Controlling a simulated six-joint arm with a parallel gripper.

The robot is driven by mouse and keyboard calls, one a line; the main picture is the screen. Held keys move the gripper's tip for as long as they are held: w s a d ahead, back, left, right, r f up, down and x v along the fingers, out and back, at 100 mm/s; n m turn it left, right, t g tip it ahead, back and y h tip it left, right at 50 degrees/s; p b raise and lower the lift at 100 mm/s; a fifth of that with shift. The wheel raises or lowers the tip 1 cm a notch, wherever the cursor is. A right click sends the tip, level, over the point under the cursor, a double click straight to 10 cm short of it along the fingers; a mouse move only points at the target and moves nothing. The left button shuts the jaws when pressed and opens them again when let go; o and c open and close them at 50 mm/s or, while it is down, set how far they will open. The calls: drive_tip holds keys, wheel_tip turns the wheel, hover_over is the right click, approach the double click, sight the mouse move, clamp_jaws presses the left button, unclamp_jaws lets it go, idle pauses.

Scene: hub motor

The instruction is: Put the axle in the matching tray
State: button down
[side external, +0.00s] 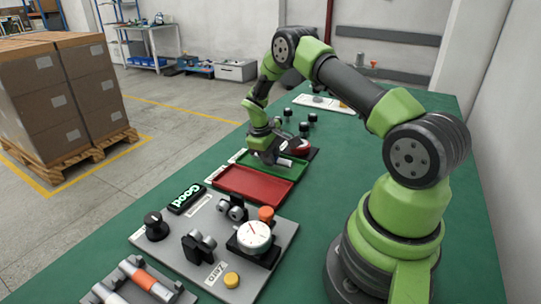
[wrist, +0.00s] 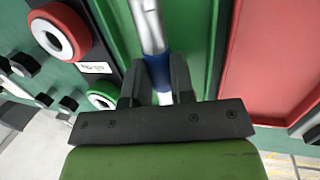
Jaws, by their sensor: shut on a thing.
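My gripper (side external: 280,157) is at the green tray (side external: 248,162), far side of the red tray (side external: 252,186). In the wrist view my gripper (wrist: 157,84) is shut on the axle (wrist: 149,28), a silver rod with a blue band. The green tray (wrist: 198,22) is under the axle there, with the red tray (wrist: 275,60) to the right. In the side view the axle (side external: 284,162) shows only as a small bright end. I cannot tell whether it touches the tray floor. The sign (side external: 187,198) reads "Good".
A grey gauging plate (side external: 175,225) with a dial gauge (side external: 254,236) and rests stands in front of the trays. A rack with an orange-banded axle (side external: 145,275) is nearest the camera. Ring gauges, one red (wrist: 60,31), and black posts stand beyond the green tray.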

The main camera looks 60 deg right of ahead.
drive_tip(key=shift+f, duration=0.35)
idle(0.7)
idle(0.4)
drive_tip(key=c, duration=0.9)
unclamp_jaws()
drive_tip(key=shift+a, duration=0.1)
drive_tip(key=shift+o, duration=0.8)
drive_tip(key=shift+r, duration=0.2)
drive_tip(key=shift+o, duration=0.3)
drive_tip(key=shift+r, duration=3.35)
drive_tip(key=shift+r, duration=0.1)
